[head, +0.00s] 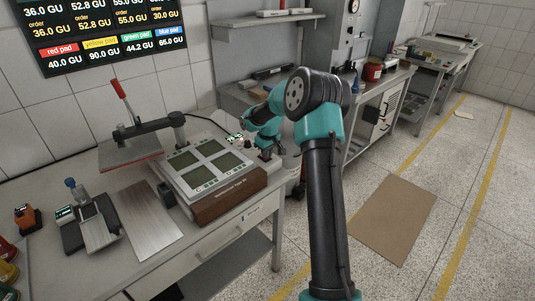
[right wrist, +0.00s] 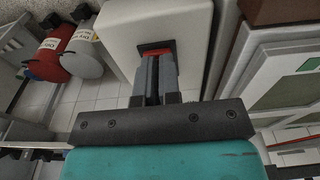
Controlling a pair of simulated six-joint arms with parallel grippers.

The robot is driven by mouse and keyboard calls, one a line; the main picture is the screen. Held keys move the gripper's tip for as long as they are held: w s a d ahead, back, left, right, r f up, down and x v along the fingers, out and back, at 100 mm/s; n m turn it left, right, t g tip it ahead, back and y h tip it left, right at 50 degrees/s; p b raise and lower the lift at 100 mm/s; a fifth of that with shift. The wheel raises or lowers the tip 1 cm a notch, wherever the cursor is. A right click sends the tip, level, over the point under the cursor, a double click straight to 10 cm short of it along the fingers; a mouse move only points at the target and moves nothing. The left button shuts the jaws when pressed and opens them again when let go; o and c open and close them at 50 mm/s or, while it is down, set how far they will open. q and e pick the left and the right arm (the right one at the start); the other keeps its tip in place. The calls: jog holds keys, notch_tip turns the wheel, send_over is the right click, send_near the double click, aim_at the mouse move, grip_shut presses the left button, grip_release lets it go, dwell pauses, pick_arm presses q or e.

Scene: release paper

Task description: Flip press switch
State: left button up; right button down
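A red switch (right wrist: 156,48) sits in a dark recess on a pale box (right wrist: 120,25) in the right wrist view. The two dark fingers of my right gripper (right wrist: 155,68) lie side by side, shut with nothing visible between them. Their tips are at the switch and partly cover it; I cannot tell whether they touch it. In the head view my right gripper (head: 265,153) points down behind the right end of the four-pad unit (head: 168,190), and the switch is hidden there. The press (head: 130,150) with its red-handled lever (head: 122,92) stands at the left. My left gripper is not in view.
A metal plate (head: 148,222) and a small device (head: 90,230) lie on the table. Red and white containers (right wrist: 45,60) show at the left of the wrist view. The floor at right holds a brown mat (head: 392,218).

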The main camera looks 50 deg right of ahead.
jog(key=shift+s+a+f, duration=0.1)
jog(key=shift+s+f, duration=0.05)
jog(key=shift+f, duration=0.5)
jog(key=shift+w+d+r, duration=0.15)
jog(key=shift+w+d, duration=0.05)
jog(key=shift+w, duration=0.35)
jog(key=shift+w+a+r, duration=0.1)
jog(key=shift+a, duration=0.05)
jog(key=shift+w+r, duration=0.1)
jog(key=shift+r, duration=0.35)
notch_tip(320, 180, up, 14)
jog(key=s, duration=0.1)
jog(key=shift+s+d, duration=0.2)
jog(key=shift+s, duration=0.15)
